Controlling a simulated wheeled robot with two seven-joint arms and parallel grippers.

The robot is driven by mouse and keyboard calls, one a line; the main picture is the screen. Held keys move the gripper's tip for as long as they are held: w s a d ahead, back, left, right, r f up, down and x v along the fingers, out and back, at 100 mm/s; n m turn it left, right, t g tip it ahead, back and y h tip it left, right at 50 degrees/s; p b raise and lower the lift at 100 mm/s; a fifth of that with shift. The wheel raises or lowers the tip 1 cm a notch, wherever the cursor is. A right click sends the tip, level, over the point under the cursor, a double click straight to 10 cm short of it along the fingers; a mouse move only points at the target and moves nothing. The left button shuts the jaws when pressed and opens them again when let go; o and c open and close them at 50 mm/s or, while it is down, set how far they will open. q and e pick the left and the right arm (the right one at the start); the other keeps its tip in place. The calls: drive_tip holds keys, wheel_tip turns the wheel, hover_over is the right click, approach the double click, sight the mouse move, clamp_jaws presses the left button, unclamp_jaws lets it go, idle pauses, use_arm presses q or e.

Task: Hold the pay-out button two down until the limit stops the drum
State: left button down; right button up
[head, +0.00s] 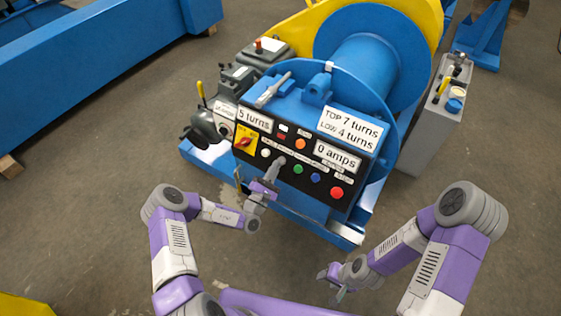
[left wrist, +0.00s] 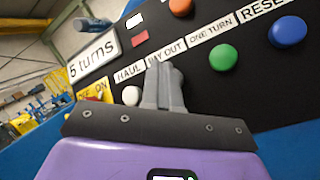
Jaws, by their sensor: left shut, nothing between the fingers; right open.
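The black control panel (head: 317,187) faces me on the blue winch, with the drum (head: 362,62) behind it. My left gripper (head: 279,162) is shut and empty, its fingertips at the panel under the PAY OUT label (left wrist: 166,52). The fingers (left wrist: 165,75) hide the pay-out button, so I cannot tell whether it is pressed. The white button (left wrist: 132,95) under HAUL is left of the fingers; the green button (left wrist: 223,57) under ONE TURN is right. The turns display (head: 255,119) reads 5 turns. My right gripper (head: 335,282) is open and empty, low, away from the panel.
A sign (head: 350,125) reads TOP 7 turns, LOW 4 turns. The amps display (head: 337,155) reads 0 amps. A grey cabinet (head: 432,120) stands right.

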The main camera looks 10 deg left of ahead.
idle(0.5)
use_arm(q)
drive_tip(key=shift+w+d+f, duration=0.15)
drive_tip(key=shift+w+f, duration=0.05)
drive_tip(key=shift+w, duration=0.15)
drive_tip(key=shift+w+d+f, duration=0.15)
drive_tip(key=shift+w+f, duration=0.1)
drive_tip(key=shift+w, duration=0.15)
idle(6.8)
